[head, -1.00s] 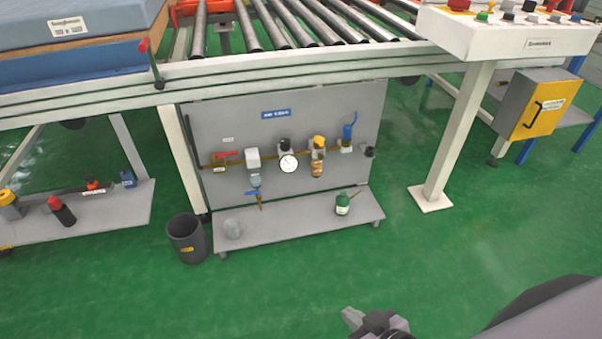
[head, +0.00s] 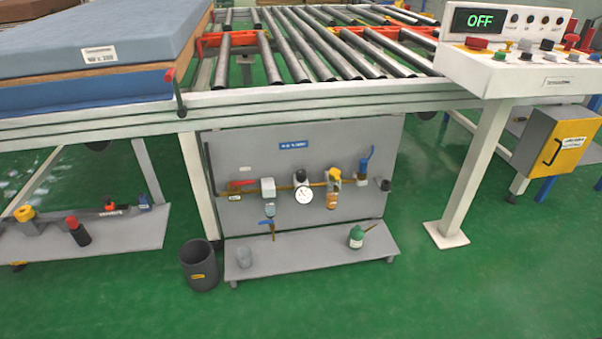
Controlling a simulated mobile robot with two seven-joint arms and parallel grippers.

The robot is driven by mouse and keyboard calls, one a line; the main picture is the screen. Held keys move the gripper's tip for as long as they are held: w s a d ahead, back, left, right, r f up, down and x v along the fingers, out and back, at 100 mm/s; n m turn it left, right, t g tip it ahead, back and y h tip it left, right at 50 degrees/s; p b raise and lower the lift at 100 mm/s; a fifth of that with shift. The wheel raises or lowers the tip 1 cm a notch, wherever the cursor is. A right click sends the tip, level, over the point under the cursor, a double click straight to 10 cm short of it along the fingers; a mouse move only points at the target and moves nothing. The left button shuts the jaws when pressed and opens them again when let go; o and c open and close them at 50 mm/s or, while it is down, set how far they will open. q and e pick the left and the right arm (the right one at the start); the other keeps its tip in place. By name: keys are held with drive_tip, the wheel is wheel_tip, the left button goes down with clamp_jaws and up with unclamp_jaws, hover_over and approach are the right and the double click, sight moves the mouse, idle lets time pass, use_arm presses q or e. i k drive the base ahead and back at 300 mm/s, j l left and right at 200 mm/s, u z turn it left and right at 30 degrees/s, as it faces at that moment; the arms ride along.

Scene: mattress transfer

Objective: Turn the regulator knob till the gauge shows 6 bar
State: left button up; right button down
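The pressure gauge (head: 304,196) is a round white dial on the grey air panel (head: 240,150) under the roller conveyor. Its needle is too small to read. A black knob (head: 301,175) sits just above the gauge, on the regulator. To its right is a unit with a yellow top and an orange bowl (head: 332,203). To its left are a white block with a clear bowl (head: 269,210) and a red-handled valve (head: 240,184). A blue-handled valve (head: 365,168) is at the right. Neither gripper is in view.
A grey shelf (head: 310,258) juts out below the panel with a green oil can (head: 356,238) on it. A dark bin (head: 201,266) stands at left. A control console (head: 500,70) reading OFF stands at right. The green floor in front is clear.

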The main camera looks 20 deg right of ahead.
sight(301, 174)
drive_tip(key=i+l+u, duration=0.25)
drive_tip(key=i+l, duration=0.35)
drive_tip(key=i+j, duration=0.1)
drive_tip(key=i, duration=0.9)
drive_tip(key=j+u, duration=0.05)
